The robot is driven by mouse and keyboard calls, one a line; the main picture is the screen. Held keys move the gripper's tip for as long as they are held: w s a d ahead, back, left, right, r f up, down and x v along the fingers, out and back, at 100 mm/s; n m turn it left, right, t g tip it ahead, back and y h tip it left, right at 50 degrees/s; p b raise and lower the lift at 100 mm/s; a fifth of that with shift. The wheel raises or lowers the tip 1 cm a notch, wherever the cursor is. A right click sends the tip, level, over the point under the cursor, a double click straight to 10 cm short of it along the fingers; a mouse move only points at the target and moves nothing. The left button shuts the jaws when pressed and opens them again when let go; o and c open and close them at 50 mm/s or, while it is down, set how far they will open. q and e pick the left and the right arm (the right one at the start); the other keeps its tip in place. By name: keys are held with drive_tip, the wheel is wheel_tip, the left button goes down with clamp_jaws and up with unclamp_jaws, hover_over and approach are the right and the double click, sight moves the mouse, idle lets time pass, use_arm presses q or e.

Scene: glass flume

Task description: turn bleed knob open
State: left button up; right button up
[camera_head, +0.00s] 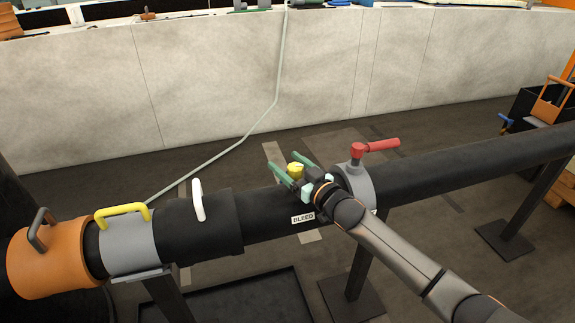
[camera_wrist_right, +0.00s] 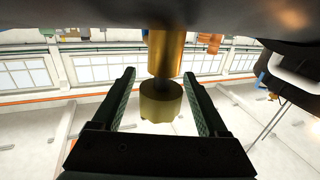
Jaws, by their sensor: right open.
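The bleed knob (camera_head: 295,170) is a small yellow knob behind the black pipe (camera_head: 265,212), near a white label reading BLEED (camera_head: 303,219). In the right wrist view the knob (camera_wrist_right: 161,101) is a brass cylinder on a thicker brass stem (camera_wrist_right: 166,52). My right gripper (camera_head: 290,168) is open, with its green fingers one on each side of the knob. In the wrist view there are gaps between the knob and both fingers (camera_wrist_right: 162,98). My left gripper is in neither view.
A red-handled valve (camera_head: 380,146) stands on the pipe just right of my right gripper. To the left are a white handle (camera_head: 198,200), a yellow handle (camera_head: 121,213) on a grey collar and an orange end piece (camera_head: 50,260). A black tray (camera_head: 245,300) lies on the floor below.

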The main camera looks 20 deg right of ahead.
drive_tip(key=shift+w+a, duration=0.1)
drive_tip(key=shift+w, duration=0.05)
clamp_jaws()
idle(0.6)
